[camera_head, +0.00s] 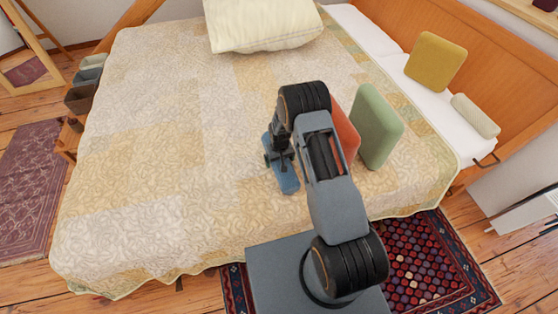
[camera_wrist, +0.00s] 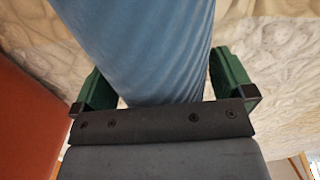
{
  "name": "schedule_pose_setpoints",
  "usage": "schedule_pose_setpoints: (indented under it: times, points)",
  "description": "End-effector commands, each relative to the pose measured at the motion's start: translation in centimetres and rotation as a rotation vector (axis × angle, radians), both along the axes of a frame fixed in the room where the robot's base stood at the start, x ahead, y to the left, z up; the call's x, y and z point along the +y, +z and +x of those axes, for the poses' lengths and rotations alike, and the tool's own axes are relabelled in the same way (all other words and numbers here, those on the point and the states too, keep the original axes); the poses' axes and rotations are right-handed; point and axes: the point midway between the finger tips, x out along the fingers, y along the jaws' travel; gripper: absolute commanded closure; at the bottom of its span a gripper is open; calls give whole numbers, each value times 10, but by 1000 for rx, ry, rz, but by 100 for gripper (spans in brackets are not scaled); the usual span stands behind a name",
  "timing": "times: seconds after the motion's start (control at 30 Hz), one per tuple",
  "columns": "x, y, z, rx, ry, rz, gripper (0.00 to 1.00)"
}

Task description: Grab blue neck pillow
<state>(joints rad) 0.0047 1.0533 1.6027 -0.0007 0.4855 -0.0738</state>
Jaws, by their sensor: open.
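The blue neck pillow (camera_head: 287,178) lies on the patterned bedspread in the head view, partly hidden under my gripper and arm. In the wrist view the blue pillow (camera_wrist: 145,45) fills the middle, between the two green fingers. My gripper (camera_wrist: 165,80) is open, with one finger on each side of the pillow. A gap shows beside the right finger; contact on the left side is hard to tell. In the head view my gripper (camera_head: 278,158) is right over the pillow, but its fingertips are small and dark there.
A red-orange cushion (camera_head: 347,130) and a green cushion (camera_head: 377,127) stand upright just right of my arm. A cream pillow (camera_head: 262,25) lies at the far side of the bed (camera_head: 150,150). A yellow cushion (camera_head: 436,62) and a beige roll (camera_head: 475,115) are by the headboard. The bed's left half is clear.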

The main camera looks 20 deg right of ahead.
Motion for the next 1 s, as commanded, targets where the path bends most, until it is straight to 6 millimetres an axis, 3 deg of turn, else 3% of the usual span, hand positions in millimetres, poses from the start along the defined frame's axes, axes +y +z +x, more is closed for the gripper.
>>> schedule_pose_setpoints:
  times: [0.23, 0.77, 1.0]
  points:
    - [0, -1, 0, 0, 0, 0, 1]
    - [0, -1, 0, 0, 0, 0, 52]
    - [0, 0, 0, -1, 0, 0, 53]
